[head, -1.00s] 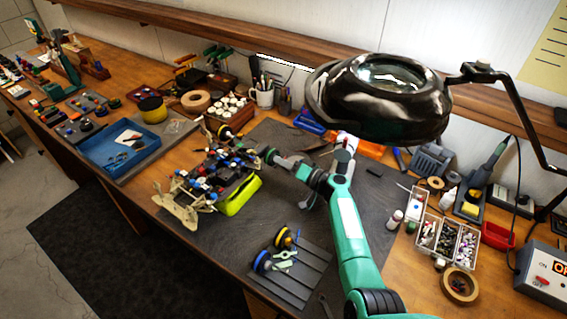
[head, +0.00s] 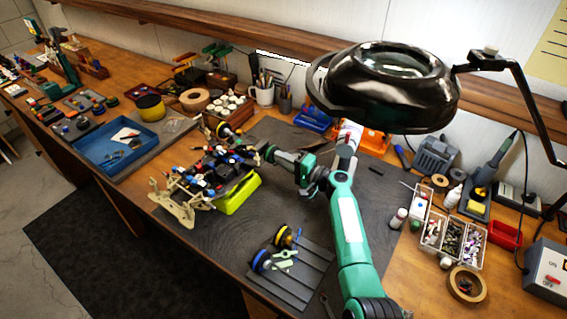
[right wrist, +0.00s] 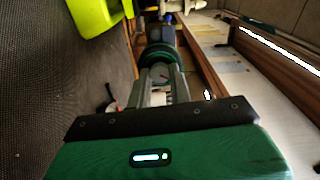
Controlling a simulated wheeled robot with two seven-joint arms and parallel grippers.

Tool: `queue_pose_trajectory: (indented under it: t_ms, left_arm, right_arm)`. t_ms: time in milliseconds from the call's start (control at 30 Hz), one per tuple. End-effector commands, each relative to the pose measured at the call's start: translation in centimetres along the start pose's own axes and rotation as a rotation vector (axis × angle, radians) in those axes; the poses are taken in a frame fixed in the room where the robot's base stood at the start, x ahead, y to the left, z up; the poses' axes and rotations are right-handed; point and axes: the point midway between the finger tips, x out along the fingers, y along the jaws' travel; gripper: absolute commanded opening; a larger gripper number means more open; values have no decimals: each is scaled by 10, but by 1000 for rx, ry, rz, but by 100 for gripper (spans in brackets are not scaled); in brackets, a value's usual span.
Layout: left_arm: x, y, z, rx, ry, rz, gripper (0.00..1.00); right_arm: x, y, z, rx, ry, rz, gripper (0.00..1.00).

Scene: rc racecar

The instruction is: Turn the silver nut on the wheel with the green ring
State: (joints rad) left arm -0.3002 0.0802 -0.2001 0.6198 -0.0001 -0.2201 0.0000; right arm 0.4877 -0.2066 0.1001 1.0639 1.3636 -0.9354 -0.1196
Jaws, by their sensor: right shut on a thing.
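The RC car chassis (head: 205,182) sits on the dark mat, with dark parts and red and blue pieces on top and a yellow-green part below it. The wheel with the green ring (right wrist: 160,56) is straight ahead of my right gripper in the right wrist view. The silver nut is hidden between the fingertips. My left gripper is not in view.
A slatted grey tray (head: 292,274) holds a blue and a yellow wheel and a pale green tool. A blue tray (head: 116,148) stands left. The mat's front is fairly clear.

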Motion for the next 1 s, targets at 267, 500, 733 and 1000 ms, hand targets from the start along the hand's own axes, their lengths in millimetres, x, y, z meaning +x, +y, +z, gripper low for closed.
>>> queue_pose_trajectory:
  t_ms: [267,500,733,1000]
  left_arm:
    - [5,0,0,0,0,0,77]
    - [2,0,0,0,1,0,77]
    - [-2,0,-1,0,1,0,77]
    - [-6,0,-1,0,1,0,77]
  right_arm:
    - [0,1,0,263,1,1,0]
    - [0,0,0,487,1,1,0]
    - [0,0,-1,668,2,1,0]
    - [0,0,0,806,2,1,0]
